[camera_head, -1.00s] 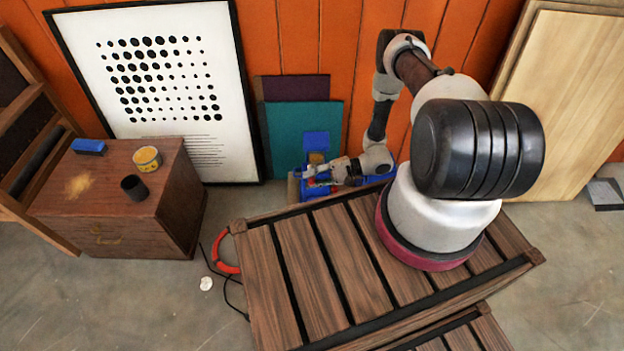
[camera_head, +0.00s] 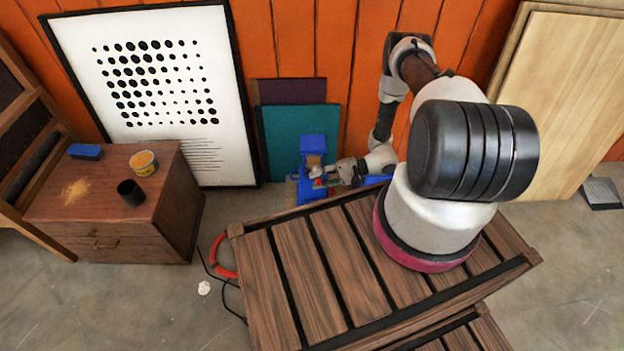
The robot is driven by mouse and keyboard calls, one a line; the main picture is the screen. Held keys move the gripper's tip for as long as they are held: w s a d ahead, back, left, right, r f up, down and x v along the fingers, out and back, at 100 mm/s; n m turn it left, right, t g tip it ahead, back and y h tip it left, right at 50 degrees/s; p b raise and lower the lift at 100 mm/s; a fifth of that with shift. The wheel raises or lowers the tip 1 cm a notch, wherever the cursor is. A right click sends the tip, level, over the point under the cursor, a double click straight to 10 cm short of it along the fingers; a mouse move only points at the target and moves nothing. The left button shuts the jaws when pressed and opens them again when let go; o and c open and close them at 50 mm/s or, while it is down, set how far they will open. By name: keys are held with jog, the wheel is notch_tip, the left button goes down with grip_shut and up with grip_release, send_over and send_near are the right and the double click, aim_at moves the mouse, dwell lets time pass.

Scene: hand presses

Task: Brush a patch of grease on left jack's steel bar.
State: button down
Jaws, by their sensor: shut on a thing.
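A little red shows beside the fingers. I cannot make out the steel bar or any grease on it, nor whether the brush touches it.
A wooden cabinet (camera_head: 150,215) at left carries a yellow tin (camera_head: 144,163), a dark cup (camera_head: 131,192) and a blue box (camera_head: 86,151). A framed dot print (camera_head: 228,100) and a teal panel (camera_head: 285,130) lean on the wall. My slatted deck fills the foreground.

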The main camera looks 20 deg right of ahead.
jog(key=shift+s+d, duration=0.1)
jog(key=shift+d, duration=0.25)
jog(key=a, duration=0.2)
jog(key=w+a, duration=0.1)
jog(key=shift+w+a, duration=0.2)
jog(key=shift+a, duration=0.15)
jog(key=s+a, duration=0.2)
jog(key=s, duration=0.3)
jog(key=shift+s, duration=0.55)
jog(key=shift+s+a, duration=0.2)
jog(key=shift+s, duration=0.45)
jog(key=shift+s+a, duration=0.2)
jog(key=shift+s, duration=0.4)
